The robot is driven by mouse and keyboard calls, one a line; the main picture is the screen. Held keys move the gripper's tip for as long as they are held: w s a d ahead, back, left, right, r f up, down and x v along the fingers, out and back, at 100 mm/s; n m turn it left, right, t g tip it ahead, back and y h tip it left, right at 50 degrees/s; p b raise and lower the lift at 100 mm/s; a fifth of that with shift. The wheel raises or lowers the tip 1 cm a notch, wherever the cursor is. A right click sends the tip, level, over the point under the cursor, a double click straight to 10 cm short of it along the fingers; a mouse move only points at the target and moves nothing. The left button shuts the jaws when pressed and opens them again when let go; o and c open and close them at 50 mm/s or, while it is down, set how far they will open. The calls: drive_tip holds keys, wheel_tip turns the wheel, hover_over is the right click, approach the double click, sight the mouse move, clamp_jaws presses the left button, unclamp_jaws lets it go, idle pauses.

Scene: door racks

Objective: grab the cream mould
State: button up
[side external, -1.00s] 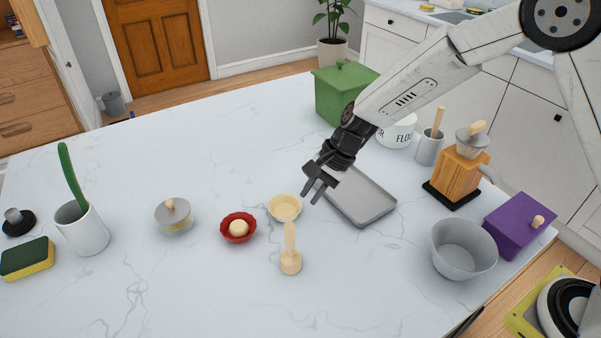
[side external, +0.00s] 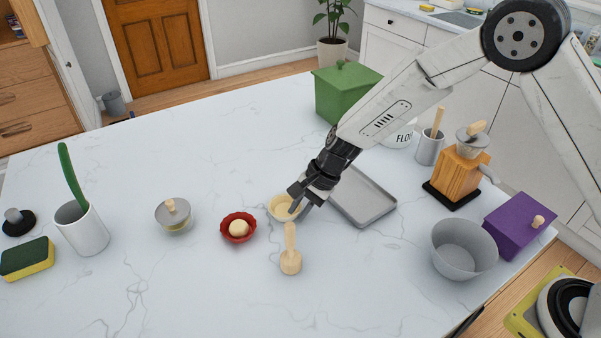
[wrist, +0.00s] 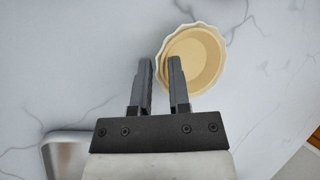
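The cream mould (side external: 280,207) is a small round dish with a scalloped rim, on the white marble worktop. My gripper (side external: 296,199) is over its right side in the side view and hides part of it. In the wrist view the mould (wrist: 200,62) lies ahead and to the right, and its inside looks empty. The right fingertip overlaps the mould's left rim in the picture. I cannot tell whether it touches the rim.
A red mould (side external: 238,228) with a dough ball stands left of the cream mould. A wooden pestle (side external: 290,256) stands upright just in front. A grey tray (side external: 364,198) lies to the right, a lidded bowl (side external: 173,215) farther left.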

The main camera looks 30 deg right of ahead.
clamp_jaws()
idle(1.4)
